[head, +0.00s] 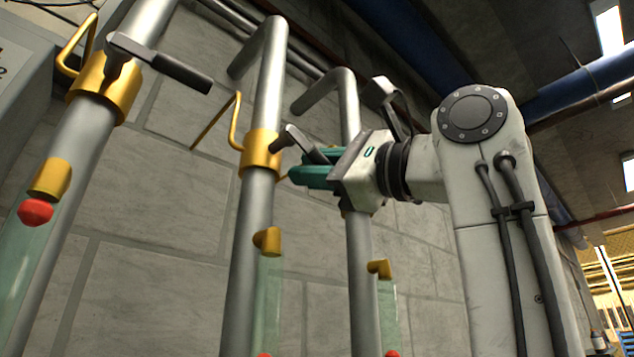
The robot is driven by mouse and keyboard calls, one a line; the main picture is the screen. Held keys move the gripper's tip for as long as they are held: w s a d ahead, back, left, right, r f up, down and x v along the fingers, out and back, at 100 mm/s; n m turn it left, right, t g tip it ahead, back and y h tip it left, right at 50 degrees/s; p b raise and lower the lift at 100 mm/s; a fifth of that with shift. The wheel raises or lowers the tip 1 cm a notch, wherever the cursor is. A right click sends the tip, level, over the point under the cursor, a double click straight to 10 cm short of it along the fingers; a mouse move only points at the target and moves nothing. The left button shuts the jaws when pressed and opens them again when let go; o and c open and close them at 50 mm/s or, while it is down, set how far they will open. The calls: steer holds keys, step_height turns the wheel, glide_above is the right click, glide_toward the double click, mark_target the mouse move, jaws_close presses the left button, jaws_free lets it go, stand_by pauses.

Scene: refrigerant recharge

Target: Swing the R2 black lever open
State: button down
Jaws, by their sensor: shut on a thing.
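Three grey vertical pipes carry brass valves. The middle pipe's brass valve (261,153) has a black lever (292,137) that reaches right and down toward my gripper. My gripper (312,172) has green fingers and comes from the right. It is shut on this lever's outer end, which the fingers and gripper body partly hide. No R2 label is readable on this valve. The left pipe's valve (104,88) has a black lever (160,64) pointing right and slightly down. The right pipe (359,265) has its valve area hidden behind my gripper.
Brass fittings (267,241) with clear green-tinted tubes sit low on the pipes. A yellow bent rod (235,120) stands left of the middle valve. A block wall (160,240) is close behind. A grey cabinet (25,70) stands at the far left.

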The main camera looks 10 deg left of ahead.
steer(key=shift+s+a+f+m+t+b, duration=0.1)
steer(key=shift+f+m+t+b, duration=0.25)
steer(key=shift+m, duration=0.4)
steer(key=shift+s+a+f+m+t+b, duration=0.15)
steer(key=shift+m+t, duration=0.3)
steer(key=shift+m, duration=0.25)
steer(key=shift+f+m+t+b, duration=0.25)
steer(key=shift+m+t, duration=0.15)
steer(key=shift+m, duration=0.65)
steer(key=c, duration=1)
jaws_free()
steer(key=shift+c, duration=0.2)
steer(key=b+v, duration=0.4)
steer(key=v, duration=0.6)
steer(key=shift+s+d, duration=0.3)
steer(key=shift+d, duration=0.05)
